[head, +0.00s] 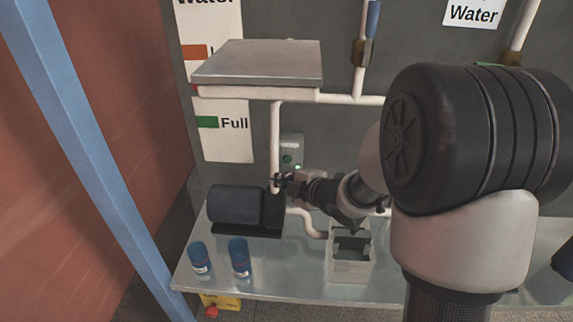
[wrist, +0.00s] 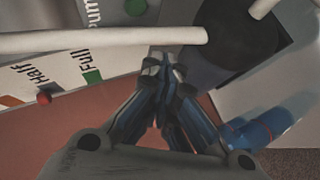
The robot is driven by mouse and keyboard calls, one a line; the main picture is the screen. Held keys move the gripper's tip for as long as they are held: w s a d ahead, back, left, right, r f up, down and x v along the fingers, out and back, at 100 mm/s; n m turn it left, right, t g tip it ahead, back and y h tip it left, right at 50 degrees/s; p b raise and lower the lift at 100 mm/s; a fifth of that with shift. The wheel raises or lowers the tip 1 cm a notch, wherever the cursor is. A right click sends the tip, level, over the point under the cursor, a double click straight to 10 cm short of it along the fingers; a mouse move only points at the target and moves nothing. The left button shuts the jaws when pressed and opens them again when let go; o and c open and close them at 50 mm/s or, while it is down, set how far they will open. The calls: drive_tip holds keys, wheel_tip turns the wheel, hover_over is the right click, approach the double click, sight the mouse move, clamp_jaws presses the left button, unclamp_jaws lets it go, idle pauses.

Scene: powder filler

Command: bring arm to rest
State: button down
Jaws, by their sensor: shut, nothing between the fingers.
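My gripper (head: 280,183) is at the end of my arm, in the middle of the head view, close to a white vertical pipe (head: 275,140) and just above the dark pump motor (head: 236,205). In the wrist view my gripper (wrist: 162,62) has its fingers together and holds nothing. The white pipe (wrist: 110,41) runs across the wrist view just beyond the fingertips; I cannot tell whether they touch. The dark motor (wrist: 235,40) is at the upper right there.
Two blue containers (head: 200,257) (head: 239,256) stand at the front left of the metal table (head: 285,278). A grey open box (head: 348,265) stands below my forearm. A control box (head: 291,150) with a green light is on the wall. A metal platform (head: 258,63) is above. A blue post (head: 85,150) is at left.

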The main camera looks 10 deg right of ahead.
drive_tip(key=shift+s+a, duration=0.15)
drive_tip(key=shift+s, duration=0.3)
drive_tip(key=s+d+r+m+g+h, duration=0.2)
drive_tip(key=s+d+r+m+h, duration=0.5)
drive_tip(key=s+m, duration=0.35)
drive_tip(key=s+a+m+g+y, duration=0.1)
drive_tip(key=s+m, duration=0.3)
drive_tip(key=s, duration=0.7)
drive_tip(key=s+a+m+g+y, duration=0.1)
drive_tip(key=s+a+m+g, duration=0.3)
drive_tip(key=s, duration=0.8)
drive_tip(key=shift+a+f, duration=0.3)
drive_tip(key=shift+f, duration=0.05)
